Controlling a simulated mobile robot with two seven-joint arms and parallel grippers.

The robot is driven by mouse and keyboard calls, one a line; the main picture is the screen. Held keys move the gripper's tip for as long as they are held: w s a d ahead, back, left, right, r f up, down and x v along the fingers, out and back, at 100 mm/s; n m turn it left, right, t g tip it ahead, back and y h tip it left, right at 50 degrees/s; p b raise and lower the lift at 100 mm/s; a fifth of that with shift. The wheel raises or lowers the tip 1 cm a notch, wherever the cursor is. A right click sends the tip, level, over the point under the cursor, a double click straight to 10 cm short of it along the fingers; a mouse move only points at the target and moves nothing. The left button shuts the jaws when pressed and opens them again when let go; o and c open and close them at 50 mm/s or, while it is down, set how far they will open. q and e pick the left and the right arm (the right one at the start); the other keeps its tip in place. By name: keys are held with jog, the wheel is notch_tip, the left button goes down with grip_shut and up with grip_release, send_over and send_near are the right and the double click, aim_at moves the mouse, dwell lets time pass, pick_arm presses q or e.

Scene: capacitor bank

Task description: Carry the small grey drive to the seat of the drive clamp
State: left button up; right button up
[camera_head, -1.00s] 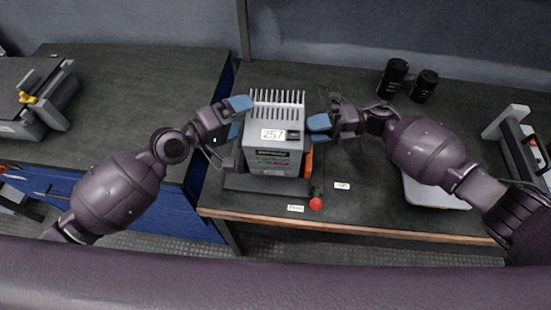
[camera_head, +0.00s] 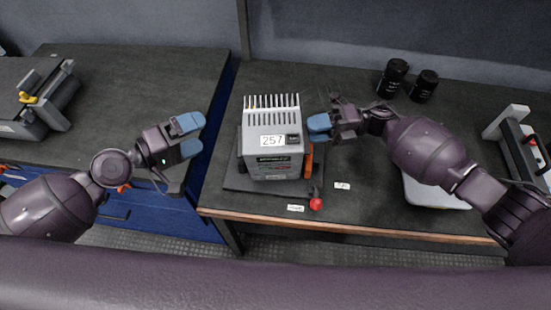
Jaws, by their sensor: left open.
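The small grey drive (camera_head: 275,166), a box with pale fins on top and a "257" label, stands upright on the dark plate of the drive clamp (camera_head: 240,182). An orange part (camera_head: 309,160) of the clamp and a red knob (camera_head: 316,203) show at the drive's right and front right. Whether the drive is fully seated is hidden. My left gripper (camera_head: 192,137) is open and empty, well left of the drive. My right gripper (camera_head: 319,127) is close beside the drive's upper right side; its finger gap and any contact cannot be made out.
Two black cylinders (camera_head: 393,78) stand at the back right. A light tray (camera_head: 430,193) lies partly under my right arm, with a white-framed device (camera_head: 522,145) further right. A grey fixture with a yellow part (camera_head: 28,98) is at far left. A gap separates the two benches.

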pick_arm(q)
jog(key=shift+s+a+r, duration=0.1)
jog(key=shift+s+a, duration=0.2)
jog(key=shift+a, duration=0.05)
pick_arm(e)
jog(key=o, duration=0.8)
jog(key=shift+d, duration=0.1)
jog(key=v, duration=1.2)
